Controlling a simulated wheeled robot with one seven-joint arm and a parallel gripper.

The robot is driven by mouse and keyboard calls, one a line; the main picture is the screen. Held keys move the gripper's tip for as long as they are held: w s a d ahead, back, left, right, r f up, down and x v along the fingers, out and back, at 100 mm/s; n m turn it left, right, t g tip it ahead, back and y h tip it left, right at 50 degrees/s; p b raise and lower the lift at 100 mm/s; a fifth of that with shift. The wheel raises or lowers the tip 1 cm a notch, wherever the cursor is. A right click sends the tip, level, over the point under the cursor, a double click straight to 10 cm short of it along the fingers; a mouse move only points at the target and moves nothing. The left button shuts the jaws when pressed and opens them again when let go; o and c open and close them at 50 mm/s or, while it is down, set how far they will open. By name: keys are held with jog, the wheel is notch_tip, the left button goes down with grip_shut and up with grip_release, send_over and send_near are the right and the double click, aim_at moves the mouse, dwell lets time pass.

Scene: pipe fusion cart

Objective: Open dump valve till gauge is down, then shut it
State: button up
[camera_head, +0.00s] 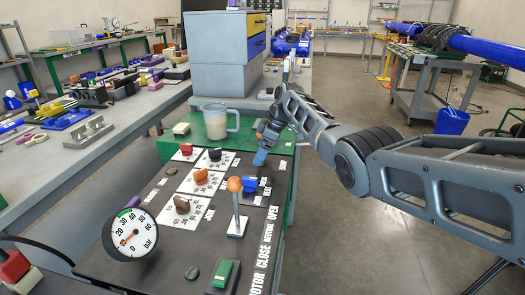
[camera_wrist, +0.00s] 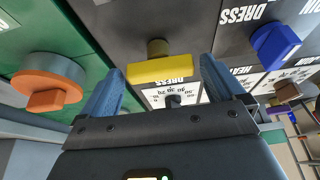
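The round white gauge (camera_head: 130,235), marked in bar, stands at the front left of the dark panel. Its orange needle is small and I cannot read its value surely. My gripper (camera_head: 262,156) is low over the panel's far right part. In the wrist view its two blue fingers are spread apart, with a yellow knob (camera_wrist: 160,69) showing between them; contact cannot be told. A word ending in "DRESS" is printed beside that knob. An orange round knob (camera_wrist: 48,83) is left of the fingers and a blue knob (camera_wrist: 275,45) is right. No readable label names the dump valve.
A lever with an orange ball (camera_head: 235,184) stands upright on the panel. Orange (camera_head: 201,177), brown (camera_head: 181,205) and red (camera_head: 186,149) knobs sit close by. A clear jug (camera_head: 216,122) stands behind on a green surface. A green switch (camera_head: 225,274) is at the front.

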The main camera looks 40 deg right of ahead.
jog(key=c, duration=0.8)
jog(key=shift+r+m+p, duration=0.15)
jog(key=shift+m+p, duration=0.25)
jog(key=shift+p, duration=0.15)
jog(key=m+p, duration=0.1)
jog(key=m+t+h+p, duration=0.1)
jog(key=p, duration=0.1)
jog(key=shift+s+a+m, duration=0.1)
jog(key=shift+a+m, duration=0.1)
jog(key=shift+m, duration=0.2)
jog(key=m+h+p, duration=0.2)
jog(key=m, duration=0.2)
jog(key=shift+a+m, duration=0.15)
jog(key=shift+m, duration=0.15)
jog(key=m+h+p, duration=0.1)
jog(key=m, duration=0.3)
jog(key=shift+a+m+h, duration=0.1)
jog(key=shift+m+h, duration=0.2)
jog(key=shift+h, duration=0.1)
jog(key=shift+m+g+h+b, duration=0.6)
jog(key=shift+m+h, duration=0.1)
jog(key=shift+m, duration=1.4)
